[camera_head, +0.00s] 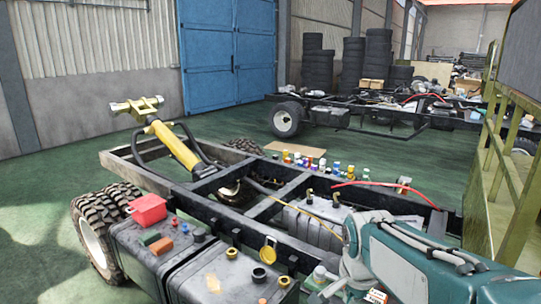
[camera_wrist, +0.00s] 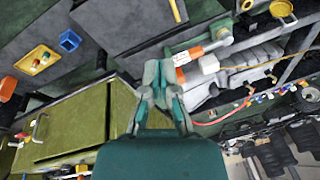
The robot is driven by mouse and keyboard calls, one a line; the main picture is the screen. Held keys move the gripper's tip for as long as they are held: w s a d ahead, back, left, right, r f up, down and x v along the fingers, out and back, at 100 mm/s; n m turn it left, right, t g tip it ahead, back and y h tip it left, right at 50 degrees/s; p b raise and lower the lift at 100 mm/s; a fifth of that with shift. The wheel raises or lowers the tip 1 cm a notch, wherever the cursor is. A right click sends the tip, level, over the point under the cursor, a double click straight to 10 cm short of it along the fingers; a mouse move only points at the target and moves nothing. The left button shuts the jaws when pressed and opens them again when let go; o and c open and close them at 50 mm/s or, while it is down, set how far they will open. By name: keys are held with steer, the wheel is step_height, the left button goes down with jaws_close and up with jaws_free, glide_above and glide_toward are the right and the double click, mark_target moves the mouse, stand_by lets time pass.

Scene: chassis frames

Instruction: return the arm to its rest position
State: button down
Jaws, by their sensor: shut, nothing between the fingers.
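My gripper (camera_wrist: 161,72) points up the middle of the wrist view, with its two fingers drawn together and nothing held between them. Behind its tips lies a fitting with orange and white parts (camera_wrist: 197,62); I cannot tell how far it is from the fingers. In the head view my teal and grey arm (camera_head: 400,262) fills the lower right, folded close in front of the camera. The gripper's fingertips cannot be made out there.
A dark chassis frame (camera_head: 210,183) with black tanks (camera_head: 140,250), a red box (camera_head: 148,209) and a yellow cylinder (camera_head: 172,145) stands ahead. A yellow-green railing (camera_head: 515,170) is close on the right. Green floor (camera_head: 35,215) is clear at left.

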steer(key=s+r+n+t, duration=0.1)
steer(key=s+n+t, duration=0.1)
steer(key=s+n, duration=0.9)
steer(key=s, duration=0.3)
steer(key=shift+s+d+r+t+y, duration=0.15)
steer(key=shift+s+r+t+y, duration=0.15)
steer(key=shift+r+t, duration=0.1)
steer(key=shift+d, duration=0.2)
